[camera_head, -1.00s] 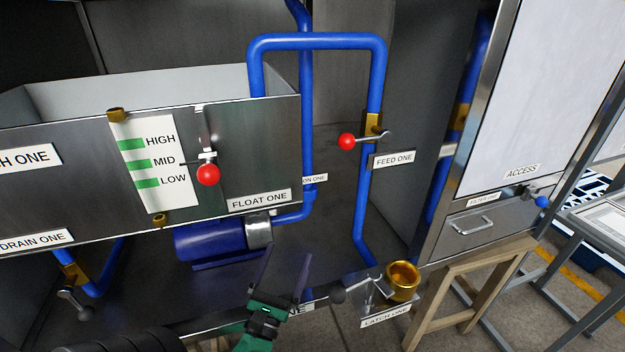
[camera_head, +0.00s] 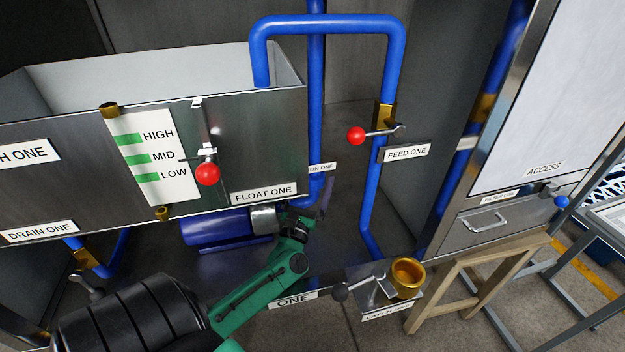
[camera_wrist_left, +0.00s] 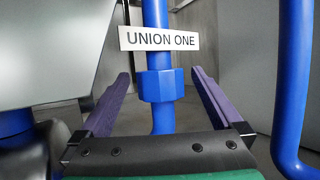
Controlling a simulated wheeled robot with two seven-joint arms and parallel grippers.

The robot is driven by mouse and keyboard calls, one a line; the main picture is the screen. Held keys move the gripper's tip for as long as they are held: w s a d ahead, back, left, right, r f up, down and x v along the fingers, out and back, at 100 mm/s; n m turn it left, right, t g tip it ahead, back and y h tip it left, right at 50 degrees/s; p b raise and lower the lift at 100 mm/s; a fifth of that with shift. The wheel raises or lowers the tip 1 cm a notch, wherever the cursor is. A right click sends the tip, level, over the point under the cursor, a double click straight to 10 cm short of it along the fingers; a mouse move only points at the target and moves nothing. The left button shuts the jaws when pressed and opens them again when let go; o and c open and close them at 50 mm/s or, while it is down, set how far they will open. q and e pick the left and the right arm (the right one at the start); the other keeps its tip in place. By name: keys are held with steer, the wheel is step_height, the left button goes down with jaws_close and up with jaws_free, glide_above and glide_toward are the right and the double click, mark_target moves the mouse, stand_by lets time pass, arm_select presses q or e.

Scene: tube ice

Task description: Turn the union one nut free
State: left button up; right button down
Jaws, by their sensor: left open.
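The union one nut (camera_wrist_left: 161,86) is a blue hexagonal nut on a vertical blue pipe, below the white UNION ONE label (camera_wrist_left: 160,38) in the left wrist view. My left gripper (camera_wrist_left: 160,74) is open, with one purple finger on each side of the nut and visible gaps between. Contact does not show. In the head view my left gripper (camera_head: 318,203) reaches behind the tank's lower right corner, beside the pipe. There the label (camera_head: 322,167) is partly covered and the nut cannot be made out. My right gripper is not in view.
The metal tank (camera_head: 255,150) with its red-knobbed float lever (camera_head: 208,174) stands left of the gripper. The blue feed pipe (camera_head: 372,195) with its red-knobbed valve (camera_head: 356,136) stands right. A blue pump (camera_head: 215,228) lies below the tank. A brass cup (camera_head: 407,278) sits front right.

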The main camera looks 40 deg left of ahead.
arm_select(q)
steer(key=c, duration=1.3)
steer(key=shift+r+n+g+y, duration=0.1)
steer(key=shift+n+g+y, duration=0.2)
steer(key=shift+n+y, duration=0.35)
steer(key=shift+c, duration=0.2)
steer(key=shift+w+d+n+g+y+p, duration=0.15)
steer(key=shift+n+g+y+p, duration=0.2)
steer(key=shift+g+y, duration=0.55)
steer(key=n+y, duration=0.1)
steer(key=n+g+y, duration=0.1)
steer(key=y, duration=0.1)
steer(key=shift+d+f+g+b, duration=0.1)
steer(key=shift+f+g+b, duration=0.2)
steer(key=shift+b, duration=0.1)
steer(key=shift+r+n+g+y, duration=0.15)
steer(key=shift+n+g+y, duration=0.15)
steer(key=shift+g+y, duration=0.35)
steer(key=o, duration=1.3)
